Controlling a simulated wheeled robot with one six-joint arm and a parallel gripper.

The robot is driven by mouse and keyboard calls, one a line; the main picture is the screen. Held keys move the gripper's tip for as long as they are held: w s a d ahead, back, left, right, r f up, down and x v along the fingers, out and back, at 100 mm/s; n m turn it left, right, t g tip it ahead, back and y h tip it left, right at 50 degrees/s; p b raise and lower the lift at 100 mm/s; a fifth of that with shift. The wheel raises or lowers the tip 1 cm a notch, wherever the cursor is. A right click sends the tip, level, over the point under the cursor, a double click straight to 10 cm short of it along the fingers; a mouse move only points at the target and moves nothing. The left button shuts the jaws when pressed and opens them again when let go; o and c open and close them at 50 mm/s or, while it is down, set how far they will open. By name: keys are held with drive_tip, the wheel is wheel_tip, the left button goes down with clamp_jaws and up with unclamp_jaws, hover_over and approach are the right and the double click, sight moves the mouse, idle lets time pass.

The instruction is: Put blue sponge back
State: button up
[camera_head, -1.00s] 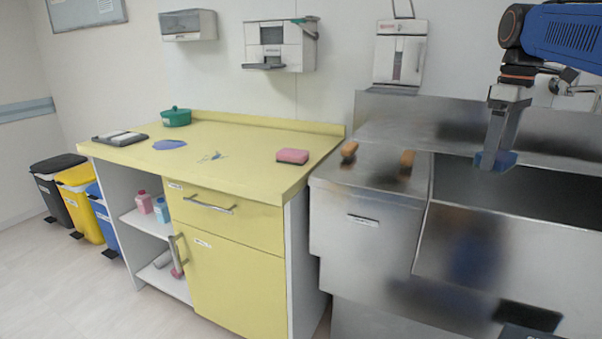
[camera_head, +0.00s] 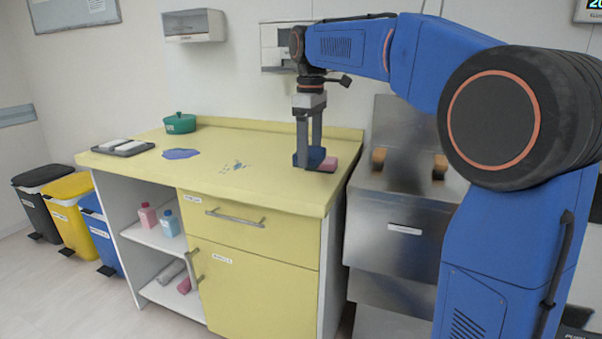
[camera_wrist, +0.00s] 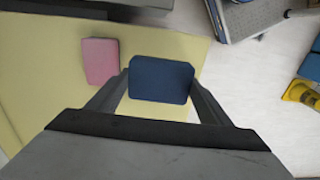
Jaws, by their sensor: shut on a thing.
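My gripper (camera_head: 308,162) points down over the right end of the yellow counter (camera_head: 230,185). It is shut on the blue sponge (camera_head: 315,155). In the wrist view the dark blue sponge (camera_wrist: 161,80) sits between the two fingers. A pink sponge (camera_head: 328,164) lies on the counter just right of the gripper. In the wrist view the pink sponge (camera_wrist: 100,60) is left of the blue one, with a small gap. I cannot tell whether the blue sponge touches the counter.
A green pot (camera_head: 179,124), a tray (camera_head: 122,148) and a blue patch (camera_head: 181,154) are on the counter's left. Small blue-grey marks (camera_head: 236,166) lie mid-counter. A metal sink unit (camera_head: 395,215) stands right, partly behind my arm. Bins (camera_head: 72,190) stand at left.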

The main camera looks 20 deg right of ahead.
sight(308, 184)
drive_tip(key=shift+a+f, duration=0.15)
drive_tip(key=shift+f, duration=0.45)
drive_tip(key=shift+a+f, duration=0.15)
drive_tip(key=shift+f, duration=0.45)
drive_tip(key=shift+d+f, duration=0.1)
drive_tip(key=shift+f, duration=1.9)
drive_tip(key=o, duration=1)
drive_tip(key=shift+f, duration=0.1)
drive_tip(key=shift+c, duration=0.2)
wheel_tip(308, 184, up, 12)
drive_tip(key=shift+r, duration=0.15)
